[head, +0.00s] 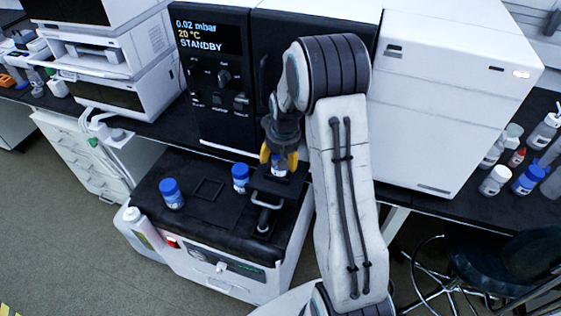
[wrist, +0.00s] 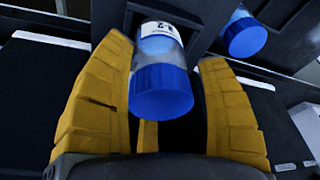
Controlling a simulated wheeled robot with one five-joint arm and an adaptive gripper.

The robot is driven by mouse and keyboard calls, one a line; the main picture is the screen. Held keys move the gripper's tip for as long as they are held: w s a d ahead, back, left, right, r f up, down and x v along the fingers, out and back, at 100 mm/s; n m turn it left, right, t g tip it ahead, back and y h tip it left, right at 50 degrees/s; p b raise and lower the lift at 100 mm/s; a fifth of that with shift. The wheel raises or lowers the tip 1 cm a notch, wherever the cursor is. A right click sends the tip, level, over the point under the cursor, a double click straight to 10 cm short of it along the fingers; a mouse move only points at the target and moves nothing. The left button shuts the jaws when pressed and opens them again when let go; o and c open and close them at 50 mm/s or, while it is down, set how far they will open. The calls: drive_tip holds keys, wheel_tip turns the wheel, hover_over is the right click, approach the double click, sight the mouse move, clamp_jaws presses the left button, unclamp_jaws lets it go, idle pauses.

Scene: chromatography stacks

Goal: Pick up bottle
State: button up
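A small clear bottle with a blue cap and a white label (wrist: 163,75) is between the yellow fingers of my gripper (wrist: 163,100) in the wrist view. Narrow gaps show between the bottle and both fingers, so the gripper looks open around it. In the head view my gripper (head: 279,158) points down over a dark stand, with this bottle (head: 278,171) partly hidden between the fingers. Two more blue-capped bottles stand to the left on the black top, one near (head: 241,178) and one farther left (head: 172,194). Another blue-capped bottle (wrist: 243,35) shows at the wrist view's upper right.
The black-topped white unit (head: 215,225) carries the bottles, a square outline and a handled stand (head: 264,215). Behind stands an instrument with a STANDBY display (head: 212,70). More bottles (head: 495,180) stand on the right bench. A dark stool (head: 500,260) is at lower right.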

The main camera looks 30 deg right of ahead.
drive_tip(key=c, duration=1)
